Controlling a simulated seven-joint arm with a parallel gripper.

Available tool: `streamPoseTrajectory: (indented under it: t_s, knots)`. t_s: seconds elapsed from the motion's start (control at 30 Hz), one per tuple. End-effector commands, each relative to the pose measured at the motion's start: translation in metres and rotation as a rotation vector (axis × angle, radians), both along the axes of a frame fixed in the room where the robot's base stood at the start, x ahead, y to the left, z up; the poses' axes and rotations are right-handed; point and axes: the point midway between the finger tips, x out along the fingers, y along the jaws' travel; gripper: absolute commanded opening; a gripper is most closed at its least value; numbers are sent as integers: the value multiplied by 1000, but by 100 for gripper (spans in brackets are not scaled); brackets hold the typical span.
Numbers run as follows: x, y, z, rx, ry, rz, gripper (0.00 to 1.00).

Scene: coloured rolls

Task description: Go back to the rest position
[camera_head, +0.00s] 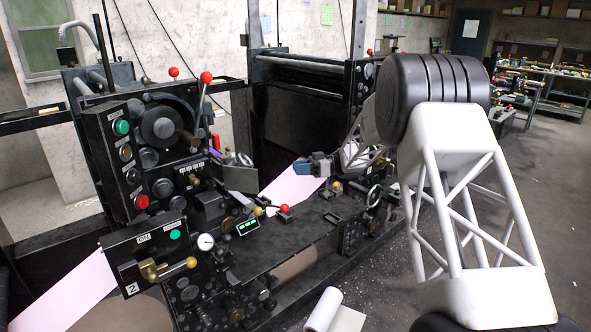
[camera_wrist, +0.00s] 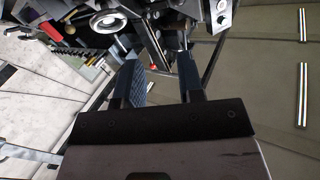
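My gripper (camera_head: 300,167) is in the middle of the head view, at the end of my white lattice arm. It hangs over the black machine (camera_head: 262,235), in front of the pink sheet (camera_head: 290,193). In the wrist view my gripper (camera_wrist: 160,65) shows two dark fingers apart, with nothing held between them. A white roll (camera_head: 322,310) lies on the floor at the bottom of the head view. A brown roll (camera_head: 296,262) shows partly under the machine's front edge.
The machine's control panel (camera_head: 130,155) with buttons and red-knobbed levers stands at the left. A second pink sheet (camera_head: 65,288) slopes at lower left. Cluttered workbenches (camera_head: 560,80) stand at the back right. The grey floor (camera_head: 568,210) at right is mostly open.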

Motion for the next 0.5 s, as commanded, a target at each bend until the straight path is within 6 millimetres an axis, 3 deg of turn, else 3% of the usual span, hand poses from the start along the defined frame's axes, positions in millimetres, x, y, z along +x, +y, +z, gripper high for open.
streamPoseTrajectory:
  t_s: [0.3, 0.5]
  knots:
    - [0, 0, 1, 0, -3, -5, 35]
    - [0, 1, 15, -2, -35, -66, 35]
